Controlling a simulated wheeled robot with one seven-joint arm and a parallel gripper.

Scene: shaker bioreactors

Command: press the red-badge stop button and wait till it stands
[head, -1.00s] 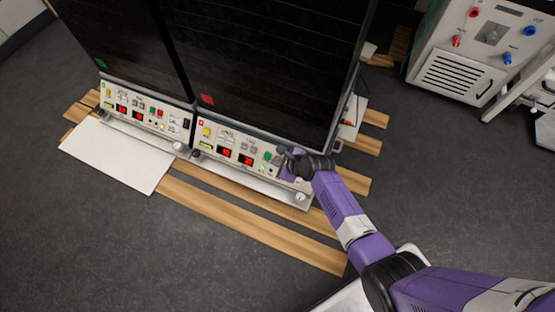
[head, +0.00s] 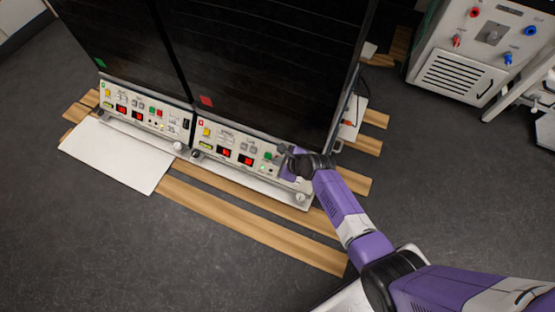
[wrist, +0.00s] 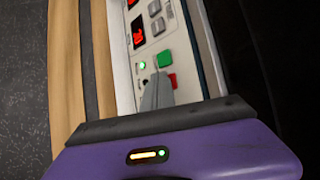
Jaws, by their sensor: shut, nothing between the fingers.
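The right shaker bioreactor carries a red badge (head: 206,101) on its dark front. Its control panel (head: 225,159) has lit red displays, which also show in the wrist view (wrist: 138,33). The green button (wrist: 165,58) is clear of my gripper. Beside it the red stop button (wrist: 173,82) is partly hidden behind the fingers. My gripper (wrist: 157,92) is shut and empty, its tips over or right by the red button; I cannot tell whether they touch it. In the head view my gripper (head: 285,153) is at the panel's right end and hides the red button. A green lamp (wrist: 142,65) is lit.
A second shaker with a green badge (head: 102,62) and a similar panel (head: 145,115) stands at left. A white sheet (head: 115,157) and wooden slats (head: 245,225) lie in front. A white machine (head: 465,55) stands at upper right. The dark floor in front is clear.

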